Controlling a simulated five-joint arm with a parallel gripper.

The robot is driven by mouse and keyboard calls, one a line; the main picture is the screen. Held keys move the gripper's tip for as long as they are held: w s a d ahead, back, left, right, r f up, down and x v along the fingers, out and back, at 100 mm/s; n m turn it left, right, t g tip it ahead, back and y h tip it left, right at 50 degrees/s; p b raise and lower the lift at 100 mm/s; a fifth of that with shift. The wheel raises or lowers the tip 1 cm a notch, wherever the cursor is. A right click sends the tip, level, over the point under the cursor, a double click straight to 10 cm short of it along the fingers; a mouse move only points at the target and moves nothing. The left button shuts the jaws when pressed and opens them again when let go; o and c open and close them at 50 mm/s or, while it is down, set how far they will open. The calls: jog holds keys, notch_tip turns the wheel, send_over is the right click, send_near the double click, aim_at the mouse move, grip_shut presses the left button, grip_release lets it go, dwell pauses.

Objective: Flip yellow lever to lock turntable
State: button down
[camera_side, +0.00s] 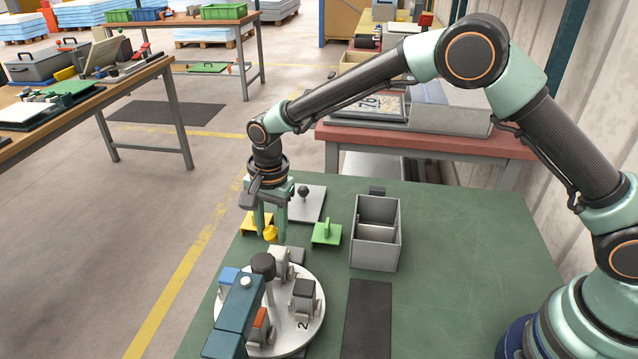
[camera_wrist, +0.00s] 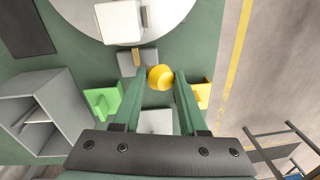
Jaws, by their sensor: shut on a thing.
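The turntable (camera_side: 310,325) is a pale round disc at the front of the green bench, with several grey blocks on it; its edge shows at the top of the wrist view (camera_wrist: 165,30). The yellow lever's round knob (camera_side: 270,233) is just behind the disc. In the wrist view the knob (camera_wrist: 160,77) is between my fingertips, close to a grey block with a brass-coloured bar (camera_wrist: 138,57). My gripper (camera_side: 271,237) points down, shut on the yellow lever. The lever's shaft is mostly hidden.
A yellow bracket (camera_side: 256,221) and a green bracket (camera_side: 326,234) stand beside my gripper. A grey divided bin (camera_side: 375,255) is to the right. The bench's right side is clear.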

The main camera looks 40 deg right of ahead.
jog(key=shift+s+d+r+t+y, duration=0.2)
jog(key=shift+s+d+t+y, duration=0.15)
jog(key=shift+t, duration=0.25)
jog(key=shift+w, duration=0.1)
jog(key=shift+c, duration=2.3)
grip_release()
notch_tip(320, 180, up, 12)
jog(key=s+d, duration=0.1)
jog(key=s, duration=0.1)
jog(key=shift+s, duration=0.1)
